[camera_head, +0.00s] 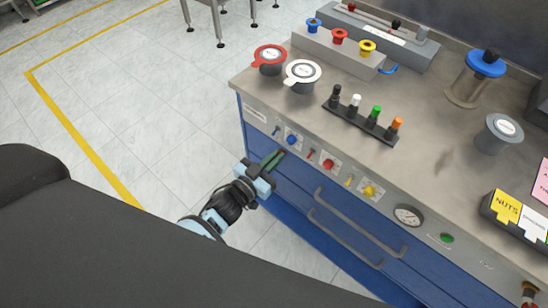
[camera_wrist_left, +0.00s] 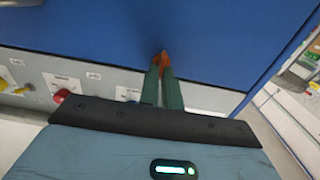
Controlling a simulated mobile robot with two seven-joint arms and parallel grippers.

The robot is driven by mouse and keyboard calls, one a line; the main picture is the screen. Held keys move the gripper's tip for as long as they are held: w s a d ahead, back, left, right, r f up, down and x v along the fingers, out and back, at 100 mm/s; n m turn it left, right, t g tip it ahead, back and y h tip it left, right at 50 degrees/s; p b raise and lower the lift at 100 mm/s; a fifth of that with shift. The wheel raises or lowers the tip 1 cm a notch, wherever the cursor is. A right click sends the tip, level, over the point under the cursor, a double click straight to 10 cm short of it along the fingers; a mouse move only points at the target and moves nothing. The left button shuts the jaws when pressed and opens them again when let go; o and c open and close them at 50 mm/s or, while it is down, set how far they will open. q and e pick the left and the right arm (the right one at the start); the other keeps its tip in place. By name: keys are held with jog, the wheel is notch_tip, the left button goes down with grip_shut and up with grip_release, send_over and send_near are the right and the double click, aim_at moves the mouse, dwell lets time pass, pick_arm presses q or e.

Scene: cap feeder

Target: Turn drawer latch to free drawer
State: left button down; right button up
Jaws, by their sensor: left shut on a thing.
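The drawer latch shows as a small orange piece (camera_wrist_left: 164,58) between my left fingertips in the left wrist view, on the blue drawer front (camera_wrist_left: 120,35). My left gripper (camera_wrist_left: 162,72) is shut on it, its two green fingers close together. In the head view my left gripper (camera_head: 278,156) reaches the upper left of the blue cabinet front, just below the grey button strip. The latch is hidden behind the fingers there. The drawer front carries a long grey handle (camera_head: 352,222). My right gripper is in neither view.
The grey strip holds a blue button (camera_head: 291,140), a red button (camera_head: 328,165), a yellow button (camera_head: 369,191) and a gauge (camera_head: 408,215). A second grey handle (camera_head: 338,243) sits lower. The worktop above holds several capped parts.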

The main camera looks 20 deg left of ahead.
pick_arm(q)
jog(key=shift+s+d+f+m+b, duration=0.15)
jog(key=shift+m+b, duration=0.65)
jog(key=shift+m, duration=2.15)
jog(key=shift+w+d+f+m+b, duration=0.15)
jog(key=shift+m+b, duration=0.65)
jog(key=shift+m, duration=2.2)
jog(key=shift+s+d+f+m+b, duration=0.15)
jog(key=shift+m+b, duration=0.65)
jog(key=shift+m, duration=2.15)
jog(key=shift+a, duration=0.1)
jog(key=c, duration=1.6)
grip_release()
